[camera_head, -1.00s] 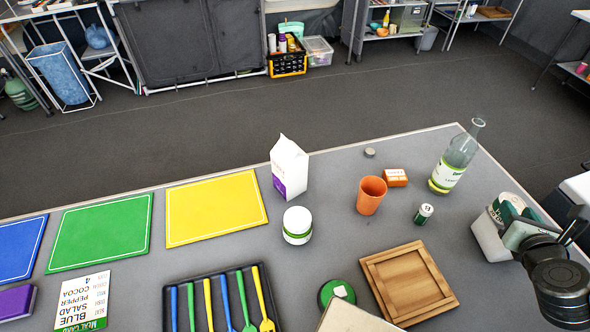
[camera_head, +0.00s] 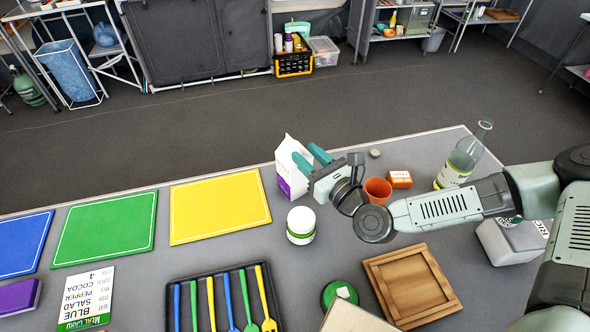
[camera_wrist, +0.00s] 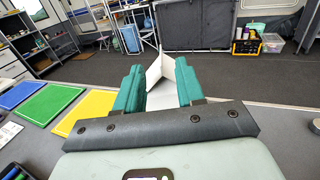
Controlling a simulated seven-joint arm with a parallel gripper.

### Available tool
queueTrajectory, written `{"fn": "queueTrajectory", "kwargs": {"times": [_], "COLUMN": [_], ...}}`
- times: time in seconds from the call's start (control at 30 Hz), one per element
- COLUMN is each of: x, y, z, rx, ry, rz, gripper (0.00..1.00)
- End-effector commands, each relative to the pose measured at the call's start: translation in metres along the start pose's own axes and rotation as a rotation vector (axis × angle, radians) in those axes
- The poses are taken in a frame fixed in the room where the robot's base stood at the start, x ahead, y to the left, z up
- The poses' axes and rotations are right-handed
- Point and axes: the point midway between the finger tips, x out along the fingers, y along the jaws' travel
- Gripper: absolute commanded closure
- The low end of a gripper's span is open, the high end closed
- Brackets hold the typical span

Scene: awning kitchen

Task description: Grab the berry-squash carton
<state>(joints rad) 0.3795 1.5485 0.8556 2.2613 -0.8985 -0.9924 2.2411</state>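The white gable-top carton (camera_head: 285,180) with a purple patch near its base stands upright at the far edge of the grey table. My gripper (camera_head: 307,154) is at its right side, near its upper part, and covers part of it in the head view. In the wrist view the carton (camera_wrist: 160,71) shows between the two teal fingers of my gripper (camera_wrist: 158,80), which are spread apart. I cannot tell whether either finger touches it. Its printed name is not readable.
A white jar (camera_head: 300,226) stands just in front of the carton. An orange cup (camera_head: 378,190) is right of it, partly behind my gripper. A glass bottle (camera_head: 463,160) and a small orange box (camera_head: 400,179) stand farther right. A flat yellow mat (camera_head: 220,207) lies left.

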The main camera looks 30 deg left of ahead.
Motion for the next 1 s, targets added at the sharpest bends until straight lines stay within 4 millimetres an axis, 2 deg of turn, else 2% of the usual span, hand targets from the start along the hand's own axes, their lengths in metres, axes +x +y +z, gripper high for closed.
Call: {"fn": "queueTrajectory", "kwargs": {"times": [0.1, 0.33, 0.6, 0.9, 1.0], "x": [0.017, 0.035, 0.074, 0.079, 0.079], "y": [0.000, -0.001, -0.001, -0.002, -0.002], "z": [0.000, 0.000, 0.000, 0.000, 0.000], "rx": [-0.003, -0.002, -0.002, 0.000, 0.000], "ry": [0.000, 0.000, 0.001, 0.001, 0.001], "rz": [0.001, 0.000, -0.002, -0.003, -0.003], "gripper": [0.62, 0.62, 0.62, 0.62, 0.76]}}
